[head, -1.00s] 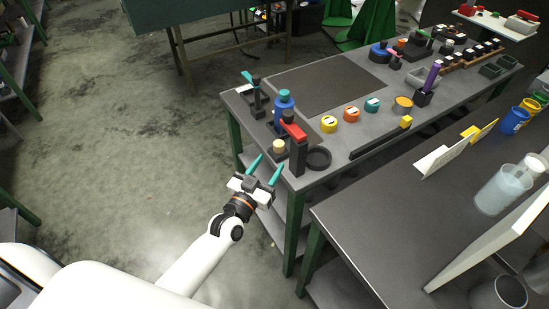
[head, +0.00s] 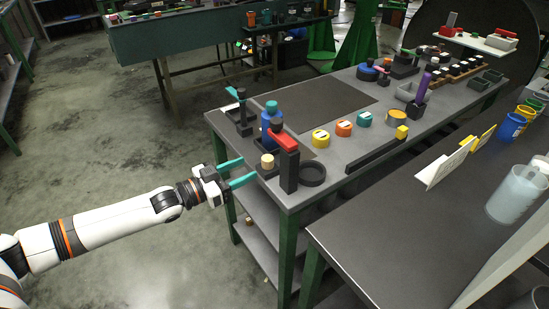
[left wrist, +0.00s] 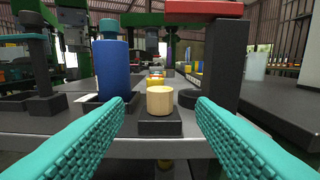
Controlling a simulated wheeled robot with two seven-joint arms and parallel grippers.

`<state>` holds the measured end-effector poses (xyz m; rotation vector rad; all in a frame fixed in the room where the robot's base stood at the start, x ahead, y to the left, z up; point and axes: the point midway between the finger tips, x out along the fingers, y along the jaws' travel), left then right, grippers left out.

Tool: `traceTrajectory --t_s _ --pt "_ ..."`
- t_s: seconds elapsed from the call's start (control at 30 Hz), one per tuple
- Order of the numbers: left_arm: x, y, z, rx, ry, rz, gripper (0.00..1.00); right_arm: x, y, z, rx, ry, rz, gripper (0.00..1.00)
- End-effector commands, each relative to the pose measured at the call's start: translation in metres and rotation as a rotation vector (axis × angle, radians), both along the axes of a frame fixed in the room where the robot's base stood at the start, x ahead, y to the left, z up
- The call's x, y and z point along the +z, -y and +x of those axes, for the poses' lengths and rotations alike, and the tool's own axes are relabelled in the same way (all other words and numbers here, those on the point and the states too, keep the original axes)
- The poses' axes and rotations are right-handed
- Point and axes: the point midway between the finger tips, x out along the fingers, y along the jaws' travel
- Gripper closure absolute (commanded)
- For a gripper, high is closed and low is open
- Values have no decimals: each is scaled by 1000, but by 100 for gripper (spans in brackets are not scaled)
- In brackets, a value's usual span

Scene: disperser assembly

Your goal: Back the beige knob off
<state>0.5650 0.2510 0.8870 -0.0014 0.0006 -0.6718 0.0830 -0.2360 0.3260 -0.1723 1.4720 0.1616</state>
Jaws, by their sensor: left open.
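The beige knob (head: 267,160) is a short upright cylinder on a low black block (left wrist: 160,120) near the left front corner of the grey workbench. In the left wrist view the knob (left wrist: 160,100) stands in the middle, between and beyond my fingers. My left gripper (head: 237,172) has teal fingers, is open and empty, and points at the knob from just off the bench edge. In the left wrist view both fingers (left wrist: 158,125) are spread wide and neither touches the knob. My right gripper is not in view.
A blue cylinder (head: 272,122) stands behind the knob. A black post with a red top (head: 288,160) stands close to its right, beside a black ring (head: 312,174). Yellow (head: 321,139), orange (head: 344,128) and teal (head: 364,118) round pieces lie further back.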

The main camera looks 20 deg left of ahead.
Motion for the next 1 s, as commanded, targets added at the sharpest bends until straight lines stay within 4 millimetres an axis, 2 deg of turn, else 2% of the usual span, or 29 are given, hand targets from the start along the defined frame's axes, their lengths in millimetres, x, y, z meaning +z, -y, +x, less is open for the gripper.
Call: traceTrajectory --t_s 0.3,0.5,0.7,0.93,1.0 --pt "2 41 51 0 4 -1 50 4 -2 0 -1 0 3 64" --pt "2 59 73 0 4 0 50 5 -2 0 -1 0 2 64" --pt "1 65 81 0 2 1 50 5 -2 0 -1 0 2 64" --pt "1 65 81 0 1 2 50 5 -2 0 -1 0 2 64" --pt "1 65 81 0 1 2 59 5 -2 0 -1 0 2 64"
